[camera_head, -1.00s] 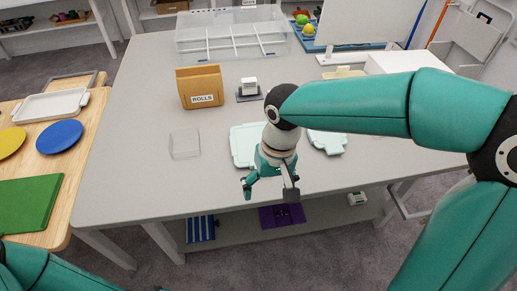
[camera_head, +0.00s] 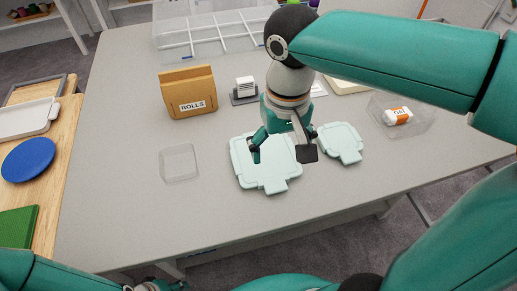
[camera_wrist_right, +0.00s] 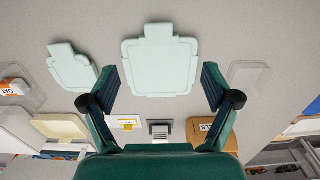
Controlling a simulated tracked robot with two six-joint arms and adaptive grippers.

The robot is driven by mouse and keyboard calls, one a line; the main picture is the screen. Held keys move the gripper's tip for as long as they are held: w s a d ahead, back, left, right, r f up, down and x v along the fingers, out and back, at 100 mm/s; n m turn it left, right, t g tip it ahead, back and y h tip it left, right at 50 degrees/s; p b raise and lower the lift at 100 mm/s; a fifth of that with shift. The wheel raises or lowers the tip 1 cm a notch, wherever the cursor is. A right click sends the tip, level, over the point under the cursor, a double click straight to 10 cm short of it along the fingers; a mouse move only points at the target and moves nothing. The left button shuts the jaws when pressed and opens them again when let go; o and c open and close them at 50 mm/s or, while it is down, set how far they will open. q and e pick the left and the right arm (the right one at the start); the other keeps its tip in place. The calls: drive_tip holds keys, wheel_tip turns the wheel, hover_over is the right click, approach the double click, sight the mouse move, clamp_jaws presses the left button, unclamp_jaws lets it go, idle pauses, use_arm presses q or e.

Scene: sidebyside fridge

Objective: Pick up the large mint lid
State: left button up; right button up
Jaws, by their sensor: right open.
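The large mint lid (camera_head: 266,178) lies flat on the grey table, with a tab at its front edge; it also shows in the right wrist view (camera_wrist_right: 160,68). A smaller mint lid (camera_head: 343,142) lies to its right. My right gripper (camera_head: 281,151) is open and empty over the back part of the large lid and hides some of it. In the right wrist view, the large lid lies ahead, between the spread fingers. My left gripper (camera_head: 160,287) barely shows at the bottom edge of the head view, too cut off to read.
A clear empty box (camera_head: 179,164) stands left of the large lid. A brown ROLLS holder (camera_head: 188,94) and a small grey-and-white item (camera_head: 244,90) stand behind. A clear bin (camera_head: 420,122) with a white-and-orange item is at right. The front strip of table is clear.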

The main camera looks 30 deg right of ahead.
drive_tip(key=b, duration=0.1)
hover_over(277, 190)
wheel_tip(277, 190, down, 10)
drive_tip(key=shift+a+f, duration=0.1)
drive_tip(key=shift+f, duration=3.1)
drive_tip(key=c, duration=1.3)
